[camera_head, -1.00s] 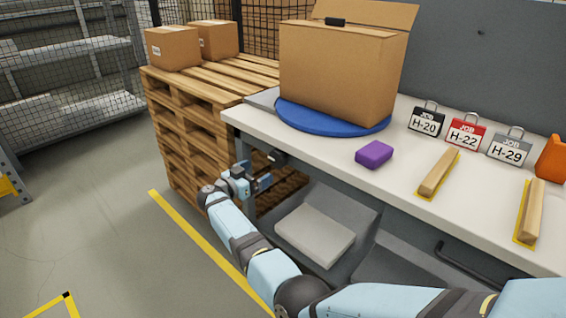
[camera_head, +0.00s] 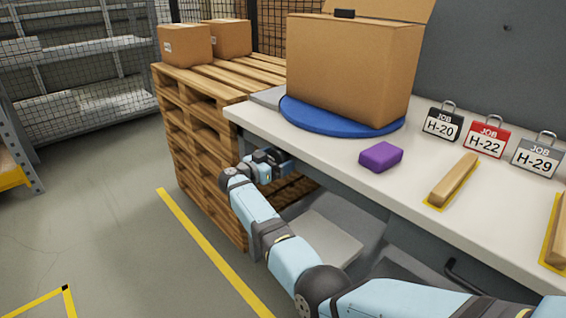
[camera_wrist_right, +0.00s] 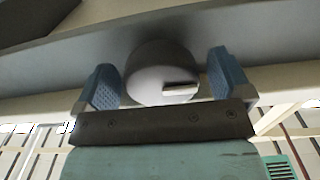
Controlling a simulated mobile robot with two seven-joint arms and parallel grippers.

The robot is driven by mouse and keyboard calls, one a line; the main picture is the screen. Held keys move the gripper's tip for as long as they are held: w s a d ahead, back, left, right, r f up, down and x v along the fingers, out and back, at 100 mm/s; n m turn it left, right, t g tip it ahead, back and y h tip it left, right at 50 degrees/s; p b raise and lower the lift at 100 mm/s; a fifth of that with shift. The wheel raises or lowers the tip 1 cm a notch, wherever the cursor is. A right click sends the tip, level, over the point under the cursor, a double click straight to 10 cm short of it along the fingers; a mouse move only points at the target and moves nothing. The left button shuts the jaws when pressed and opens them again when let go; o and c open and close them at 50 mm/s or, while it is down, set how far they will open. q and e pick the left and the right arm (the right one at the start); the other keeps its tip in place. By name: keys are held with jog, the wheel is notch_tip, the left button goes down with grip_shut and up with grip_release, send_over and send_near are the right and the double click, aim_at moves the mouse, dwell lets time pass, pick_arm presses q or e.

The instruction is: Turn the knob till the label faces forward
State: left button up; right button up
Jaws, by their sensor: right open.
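A grey round knob (camera_wrist_right: 163,72) with a pale bar-shaped mark on its face shows in the right wrist view. My right gripper (camera_wrist_right: 167,82) is open, one blue ribbed finger on each side of the knob; I cannot tell whether they touch it. In the head view, my right gripper (camera_head: 282,162) is at the bench's front edge, and the knob is hidden there. A large open cardboard box (camera_head: 350,70) stands on a blue turntable (camera_head: 335,117) on the bench. No label shows on its visible sides. My left gripper is not in view.
The white bench (camera_head: 318,148) carries a purple block (camera_head: 381,157), black, red and grey job tags (camera_head: 486,138), and wooden strips (camera_head: 453,181) on yellow markings. A pallet stack (camera_head: 205,140) with small boxes (camera_head: 185,45) stands left of the bench.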

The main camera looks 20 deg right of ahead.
jog(key=shift+d, duration=0.1)
jog(key=c, duration=0.9)
jog(key=shift+m, duration=1.3)
jog(key=shift+w+m, duration=0.1)
jog(key=shift+m, duration=0.7)
jog(key=o, duration=0.9)
